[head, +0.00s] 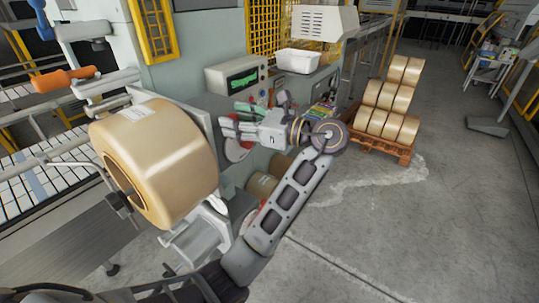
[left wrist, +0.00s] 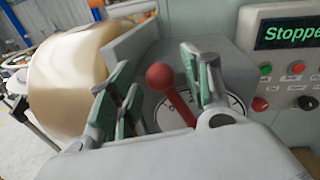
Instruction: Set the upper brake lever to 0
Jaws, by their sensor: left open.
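The upper brake lever, a red stick with a round red knob (left wrist: 160,77), stands in front of a white dial (left wrist: 236,103) with dark scale marks in the left wrist view. My left gripper (left wrist: 163,85) is open, with its green-padded fingers on either side of the lever. I cannot tell whether either finger touches it. The gripper hides part of the dial, so the lever's setting cannot be read. My right gripper is not in view.
A large tan tape roll (head: 160,165) sits left of the gripper. A control box (head: 237,77) is behind it; its display reads "Stopped", cut off at the edge. A white bin (head: 298,61) stands nearby. Rolls on a pallet (head: 375,143) stand at right; the floor in front is clear.

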